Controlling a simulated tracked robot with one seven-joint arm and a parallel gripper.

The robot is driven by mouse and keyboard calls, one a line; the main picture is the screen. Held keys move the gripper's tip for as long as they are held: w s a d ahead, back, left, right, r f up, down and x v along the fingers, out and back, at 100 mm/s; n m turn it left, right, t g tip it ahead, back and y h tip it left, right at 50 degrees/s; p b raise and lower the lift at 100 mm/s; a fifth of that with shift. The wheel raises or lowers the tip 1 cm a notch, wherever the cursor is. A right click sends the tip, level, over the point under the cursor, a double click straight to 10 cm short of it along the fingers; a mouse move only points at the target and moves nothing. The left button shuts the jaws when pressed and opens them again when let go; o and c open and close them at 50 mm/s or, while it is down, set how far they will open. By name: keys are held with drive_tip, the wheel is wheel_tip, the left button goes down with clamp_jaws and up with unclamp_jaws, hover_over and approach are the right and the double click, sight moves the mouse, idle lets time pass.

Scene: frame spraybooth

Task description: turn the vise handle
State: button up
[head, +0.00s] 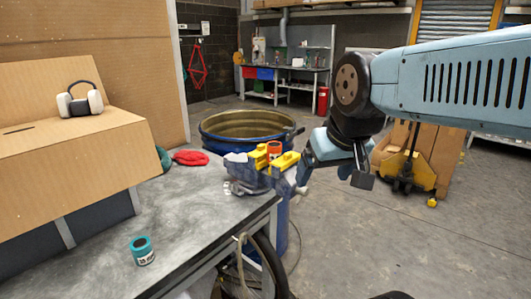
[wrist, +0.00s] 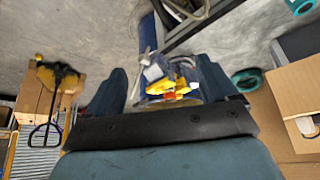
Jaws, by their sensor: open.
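The vise (head: 243,172) is blue with yellow jaw pads and sits at the right corner of the grey workbench. An orange-red can (head: 274,148) stands between the yellow pads. In the wrist view the vise (wrist: 184,72) lies between my fingers, farther out from the camera. The vise handle is hard to make out; a small pale part (wrist: 153,72) at the vise's left in the wrist view may belong to it. My gripper (head: 331,172) is open and empty, just right of the vise in the head view. In the wrist view its two fingers (wrist: 160,78) are spread wide.
A cardboard box (head: 70,150) with headphones (head: 80,102) is at the left. A blue drum (head: 250,124) stands behind the vise. A yellow pallet jack (head: 410,172) is at the right; floor between is clear.

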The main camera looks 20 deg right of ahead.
drive_tip(key=shift+w+d+r, duration=0.1)
drive_tip(key=shift+w+r, duration=0.1)
drive_tip(key=shift+w, duration=0.1)
drive_tip(key=c, duration=0.3)
drive_tip(key=w, duration=0.2)
drive_tip(key=w+d+r+m, duration=0.1)
drive_tip(key=w, duration=0.1)
drive_tip(key=w+d+r+m+g, duration=0.1)
drive_tip(key=w, duration=0.2)
drive_tip(key=shift+r, duration=0.25)
drive_tip(key=c, duration=0.6)
drive_tip(key=w+d+f+m+g, duration=0.15)
drive_tip(key=w+d, duration=0.25)
drive_tip(key=w, duration=0.4)
drive_tip(key=w+d+f+m+g+y, duration=0.1)
drive_tip(key=w+d+m, duration=0.25)
drive_tip(key=w, duration=0.35)
drive_tip(key=w+d+f+m+g, duration=0.1)
drive_tip(key=w+d+m, duration=0.1)
drive_tip(key=w+d, duration=0.45)
drive_tip(key=a+f, duration=0.1)
drive_tip(key=f, duration=0.3)
drive_tip(key=w+f, duration=0.1)
drive_tip(key=f, duration=0.4)
drive_tip(key=w+a+f, duration=0.1)
drive_tip(key=f, duration=0.4)
drive_tip(key=shift+a, duration=0.3)
clamp_jaws()
drive_tip(key=shift+r, duration=0.1)
